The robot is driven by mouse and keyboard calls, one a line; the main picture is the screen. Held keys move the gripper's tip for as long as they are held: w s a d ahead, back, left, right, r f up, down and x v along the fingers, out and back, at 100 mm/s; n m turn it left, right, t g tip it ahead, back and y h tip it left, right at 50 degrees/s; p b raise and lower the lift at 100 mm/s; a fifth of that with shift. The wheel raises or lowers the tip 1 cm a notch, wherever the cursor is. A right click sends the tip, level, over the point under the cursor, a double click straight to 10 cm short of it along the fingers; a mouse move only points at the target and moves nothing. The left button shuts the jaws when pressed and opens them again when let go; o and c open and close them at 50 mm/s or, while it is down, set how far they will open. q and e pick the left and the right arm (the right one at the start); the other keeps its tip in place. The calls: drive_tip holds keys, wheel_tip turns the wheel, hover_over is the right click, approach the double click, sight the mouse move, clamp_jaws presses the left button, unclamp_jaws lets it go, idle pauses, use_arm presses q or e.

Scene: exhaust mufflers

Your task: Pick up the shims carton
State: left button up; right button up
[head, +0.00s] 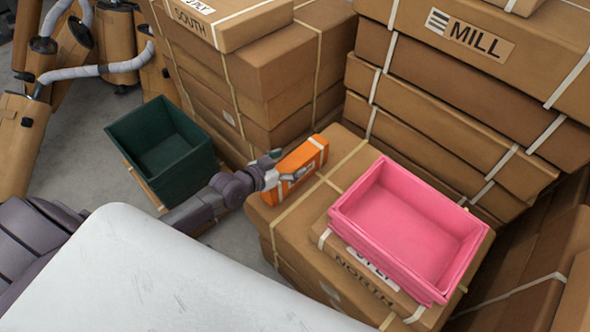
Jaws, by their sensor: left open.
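An orange carton (306,160) with pale bands, the only small carton of its kind in view, stands on a stack of brown boxes. I take it for the shims carton, though I can read no name on it. My left gripper (288,166) is open at the carton's left end. One finger is at its far side and the other in front of its near face. I cannot tell whether the fingers touch it. My right gripper is not in view.
A pink bin (410,226) sits on a flat box marked NORTH (362,272), right of the carton. Taller strapped box stacks (262,72) rise behind. A dark green bin (161,148) stands to the left. A white surface (160,275) fills the lower left.

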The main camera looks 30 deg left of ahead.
use_arm(q)
drive_tip(key=shift+x, duration=0.9)
clamp_jaws()
